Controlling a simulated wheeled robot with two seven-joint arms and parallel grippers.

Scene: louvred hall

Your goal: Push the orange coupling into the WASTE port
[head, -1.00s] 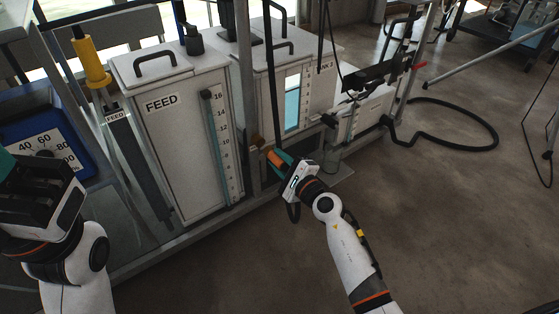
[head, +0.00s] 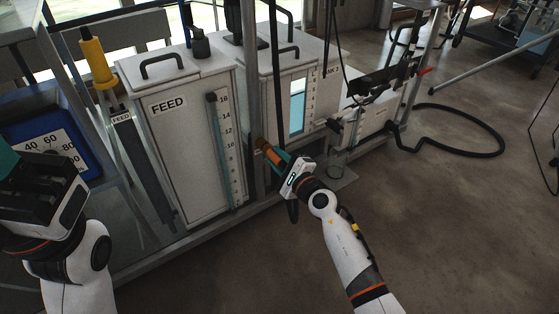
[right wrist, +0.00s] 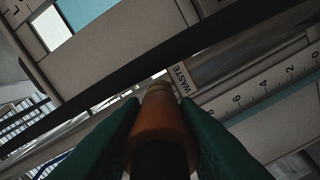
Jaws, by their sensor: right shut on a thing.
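The orange coupling (head: 270,152) is in my right gripper (head: 275,157), low beside the FEED tank. In the right wrist view the coupling (right wrist: 160,122) lies between the two green fingers of my right gripper (right wrist: 160,130), pointing away from me. A WASTE label (right wrist: 180,77) is just beyond its far end. A pale brass-like end (right wrist: 157,86) shows at the coupling's tip; I cannot tell whether it is seated in the port. A black hose hangs below the right gripper. My left gripper (head: 10,160) is at the left edge, its fingers mostly cut off.
The FEED tank (head: 190,150) with its level scale stands left of the coupling. A second tank (head: 265,90) is behind it. A metal frame rail runs along the tanks' foot. A black hose (head: 490,130) loops on the floor at right. The floor at front right is clear.

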